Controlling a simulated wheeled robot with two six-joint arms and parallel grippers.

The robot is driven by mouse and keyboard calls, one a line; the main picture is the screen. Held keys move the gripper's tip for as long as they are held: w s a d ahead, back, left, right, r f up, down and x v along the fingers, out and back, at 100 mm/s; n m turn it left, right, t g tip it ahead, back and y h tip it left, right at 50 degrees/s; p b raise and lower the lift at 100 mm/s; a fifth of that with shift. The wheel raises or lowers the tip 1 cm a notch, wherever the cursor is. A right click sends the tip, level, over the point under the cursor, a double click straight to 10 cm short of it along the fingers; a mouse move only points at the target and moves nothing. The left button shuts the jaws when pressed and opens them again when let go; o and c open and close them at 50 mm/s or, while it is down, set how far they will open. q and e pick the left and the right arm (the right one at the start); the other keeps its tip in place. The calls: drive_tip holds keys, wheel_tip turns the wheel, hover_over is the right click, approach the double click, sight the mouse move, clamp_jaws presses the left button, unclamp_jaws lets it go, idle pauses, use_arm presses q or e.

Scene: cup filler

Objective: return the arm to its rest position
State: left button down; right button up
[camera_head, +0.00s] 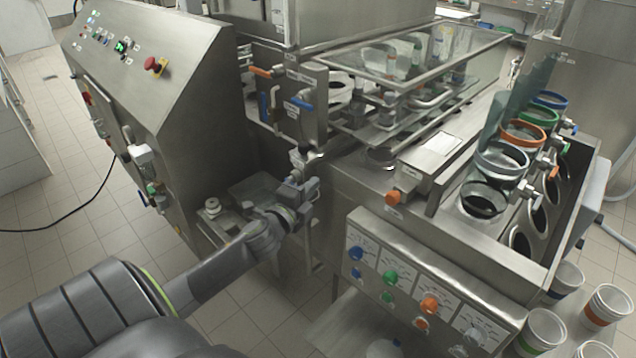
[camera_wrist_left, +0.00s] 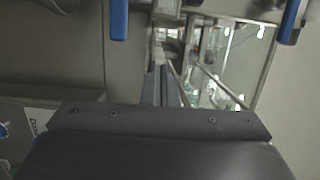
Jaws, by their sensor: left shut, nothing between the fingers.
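My left arm reaches in from the lower left of the head view. Its gripper (camera_head: 304,158) is at the near left corner of the steel filling machine (camera_head: 350,190), below the blue-handled valves. The left wrist view shows its two dark fingers (camera_wrist_left: 165,86) close together, with nothing visible between them. Whether the fingertips touch the machine is unclear. My right gripper is in neither view.
A blue valve handle (camera_head: 301,104) and an orange one (camera_head: 260,71) sit just above the gripper. A control cabinet (camera_head: 170,80) with a red stop button (camera_head: 155,65) stands to the left. A button panel (camera_head: 430,295) juts out at the front. Tiled floor (camera_head: 70,210) is open at far left.

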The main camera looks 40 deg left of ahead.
use_arm(q)
drive_tip(key=shift+s+d+r+b, duration=0.1)
drive_tip(key=shift+s+d+b, duration=0.15)
drive_tip(key=shift+s, duration=0.7)
drive_tip(key=shift+s+d+b, duration=0.15)
drive_tip(key=shift+s+d, duration=0.05)
drive_tip(key=shift+s, duration=0.75)
drive_tip(key=shift+s+d+r+b, duration=0.1)
drive_tip(key=shift+s+d+b, duration=0.15)
drive_tip(key=shift+s, duration=0.7)
